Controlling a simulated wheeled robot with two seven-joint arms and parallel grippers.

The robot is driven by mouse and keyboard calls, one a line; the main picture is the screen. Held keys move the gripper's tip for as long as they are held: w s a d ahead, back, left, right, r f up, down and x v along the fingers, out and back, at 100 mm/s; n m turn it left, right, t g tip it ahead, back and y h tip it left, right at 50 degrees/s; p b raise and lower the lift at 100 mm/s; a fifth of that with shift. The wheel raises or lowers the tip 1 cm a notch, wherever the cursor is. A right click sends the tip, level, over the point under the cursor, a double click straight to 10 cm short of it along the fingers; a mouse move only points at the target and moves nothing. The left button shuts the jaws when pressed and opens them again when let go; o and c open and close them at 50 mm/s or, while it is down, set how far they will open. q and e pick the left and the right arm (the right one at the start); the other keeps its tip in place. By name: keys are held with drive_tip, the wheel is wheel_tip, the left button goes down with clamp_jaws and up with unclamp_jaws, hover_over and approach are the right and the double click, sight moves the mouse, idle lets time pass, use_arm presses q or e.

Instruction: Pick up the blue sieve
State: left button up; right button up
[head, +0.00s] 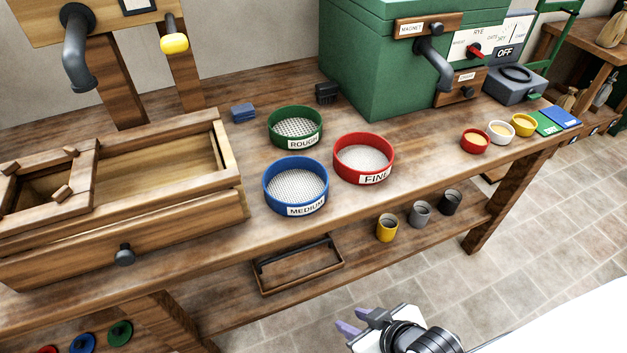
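The blue sieve (296,186) is a round blue ring with a pale mesh, labelled MEDIUM. It sits flat on the wooden bench, near its front edge. A green sieve (296,127) labelled ROUGH is behind it, and a red sieve (364,158) labelled FINE is to its right. My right gripper (351,320) is at the bottom of the head view, in front of and apart from the bench. Its two purple-grey fingers are spread with nothing between them. My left gripper is not in the picture.
A wooden box frame (235,200) with a drawer stands left of the sieves. A green machine (375,75) stands behind on the right. Small red, white and yellow bowls are further right. Below, a lower shelf holds several cups (387,228) and a rectangular frame (298,265).

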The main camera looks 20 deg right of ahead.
drive_tip(key=s+d+r+g+h+p, duration=0.1)
drive_tip(key=s+d+r+g+h, duration=0.2)
drive_tip(key=r, duration=0.6)
drive_tip(key=n+t+y, duration=0.1)
drive_tip(key=t+y, duration=0.4)
drive_tip(key=t, duration=0.4)
approach(314, 164)
drive_tip(key=shift+x, duration=0.8)
drive_tip(key=x, duration=0.5)
drive_tip(key=shift+w+a+f+b, duration=0.15)
drive_tip(key=shift+w+b, duration=0.15)
drive_tip(key=shift+w, duration=0.05)
clamp_jaws()
